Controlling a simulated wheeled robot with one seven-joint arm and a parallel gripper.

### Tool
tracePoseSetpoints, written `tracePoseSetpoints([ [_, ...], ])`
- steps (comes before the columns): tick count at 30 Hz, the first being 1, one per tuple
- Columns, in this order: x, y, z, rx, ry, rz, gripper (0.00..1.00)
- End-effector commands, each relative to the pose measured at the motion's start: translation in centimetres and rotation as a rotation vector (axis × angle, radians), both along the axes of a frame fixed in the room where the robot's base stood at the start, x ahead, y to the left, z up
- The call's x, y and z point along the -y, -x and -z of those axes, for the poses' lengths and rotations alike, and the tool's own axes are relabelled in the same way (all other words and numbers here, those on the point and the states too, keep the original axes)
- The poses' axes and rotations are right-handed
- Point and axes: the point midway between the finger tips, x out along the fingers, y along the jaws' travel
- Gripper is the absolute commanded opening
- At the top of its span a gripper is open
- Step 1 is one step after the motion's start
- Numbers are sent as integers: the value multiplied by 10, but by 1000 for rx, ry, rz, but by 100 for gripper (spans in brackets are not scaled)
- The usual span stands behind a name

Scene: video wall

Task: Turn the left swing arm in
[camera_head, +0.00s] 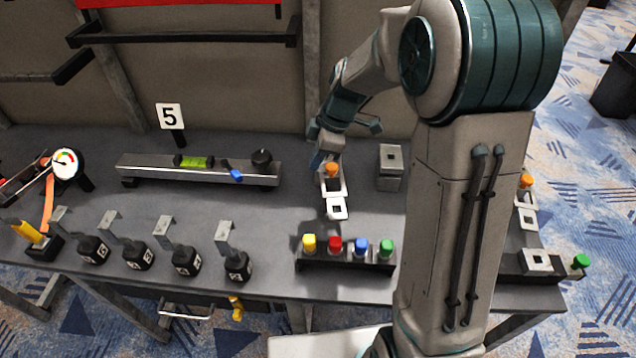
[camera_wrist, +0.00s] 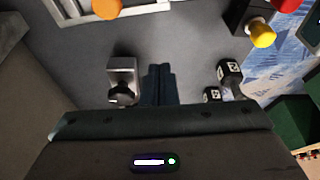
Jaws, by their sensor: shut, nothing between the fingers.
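The left swing arm (camera_head: 334,190) is a pale metal piece with an orange knob at its far end and a square open plate (camera_head: 337,208) at its near end. It points toward the table's front. In the wrist view its orange knob (camera_wrist: 107,8) shows at the top edge, to the left of the fingers. My gripper (camera_head: 318,161) is over the table by the orange knob, and its fingers (camera_wrist: 158,85) are shut with nothing between them. I cannot tell whether it touches the knob. A second swing arm (camera_head: 526,215) is at the right, partly behind my arm.
A grey block (camera_head: 390,166) stands right of the left swing arm. A rack (camera_head: 345,260) with yellow, red, blue and green knobs is in front. A beam with a level (camera_head: 140,168) lies left. Several hooked black weights (camera_head: 185,260) line the front edge.

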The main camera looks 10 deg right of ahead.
Motion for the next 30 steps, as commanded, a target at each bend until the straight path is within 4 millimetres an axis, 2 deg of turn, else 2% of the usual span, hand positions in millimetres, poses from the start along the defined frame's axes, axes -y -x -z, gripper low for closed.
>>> tracePoseSetpoints([
  [13,-2,-5,5,8,-9,-38,0],
  [17,-6,-4,14,6,-9,-39,0],
  [20,-10,-4,28,3,-9,-39,0],
  [30,-34,-4,95,4,-7,-39,0],
])
